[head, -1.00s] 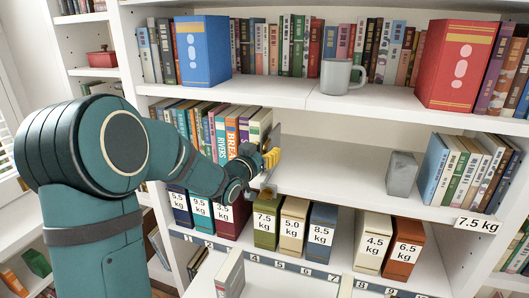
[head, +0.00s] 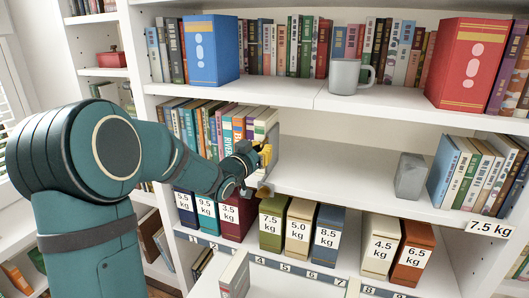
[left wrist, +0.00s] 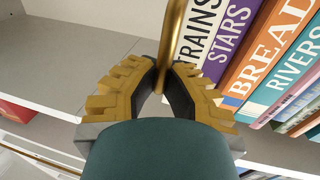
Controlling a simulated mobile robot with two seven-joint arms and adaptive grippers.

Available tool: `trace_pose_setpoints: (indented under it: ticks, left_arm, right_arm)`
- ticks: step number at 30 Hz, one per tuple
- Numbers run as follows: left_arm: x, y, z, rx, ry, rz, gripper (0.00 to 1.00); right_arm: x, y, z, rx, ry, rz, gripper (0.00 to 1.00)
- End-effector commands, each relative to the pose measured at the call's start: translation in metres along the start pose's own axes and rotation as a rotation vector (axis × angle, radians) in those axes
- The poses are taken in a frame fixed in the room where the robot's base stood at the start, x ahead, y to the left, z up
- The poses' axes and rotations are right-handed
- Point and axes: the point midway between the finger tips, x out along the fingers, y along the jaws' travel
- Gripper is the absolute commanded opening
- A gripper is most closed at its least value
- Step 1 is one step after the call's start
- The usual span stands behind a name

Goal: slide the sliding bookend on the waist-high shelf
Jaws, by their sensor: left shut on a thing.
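The sliding bookend (head: 273,138) is a thin upright plate on the waist-high shelf (head: 335,172), at the right end of a row of books (head: 226,122). My left gripper (head: 266,157) is at the bookend, on its open side. In the left wrist view, my left gripper (left wrist: 160,80) has its yellow-padded fingers closed around a brass bar (left wrist: 172,32), the bookend's handle. My gripper hides part of the bookend in the head view. My right gripper is not in view.
Right of the bookend the shelf is bare up to a grey stone block (head: 410,176) and more books (head: 468,175). Weight-labelled boxes (head: 300,222) stand on the shelf below. A grey mug (head: 345,76) stands on the shelf above.

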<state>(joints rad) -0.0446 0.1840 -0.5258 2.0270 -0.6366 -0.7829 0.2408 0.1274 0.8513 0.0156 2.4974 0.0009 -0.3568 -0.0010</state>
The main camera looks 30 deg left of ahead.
Motion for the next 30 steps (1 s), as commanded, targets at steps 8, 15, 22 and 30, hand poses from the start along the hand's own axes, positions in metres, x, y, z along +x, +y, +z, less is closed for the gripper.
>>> trace_pose_setpoints:
  ticks: [8, 15, 22, 30]
  left_arm:
    - [0.000, 0.001, 0.001, 0.000, -0.002, 0.001, 0.41]
    - [-0.004, 0.000, 0.000, -0.001, -0.001, 0.000, 0.41]
    - [-0.038, -0.001, 0.000, -0.002, 0.000, -0.002, 0.41]
    - [-0.091, -0.001, -0.001, -0.002, 0.001, -0.002, 0.41]
  right_arm:
    - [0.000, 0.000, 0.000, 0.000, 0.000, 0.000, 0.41]
    - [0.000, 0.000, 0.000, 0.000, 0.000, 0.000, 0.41]
    - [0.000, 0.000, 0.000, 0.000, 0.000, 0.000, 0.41]
    - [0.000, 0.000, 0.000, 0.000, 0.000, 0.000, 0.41]
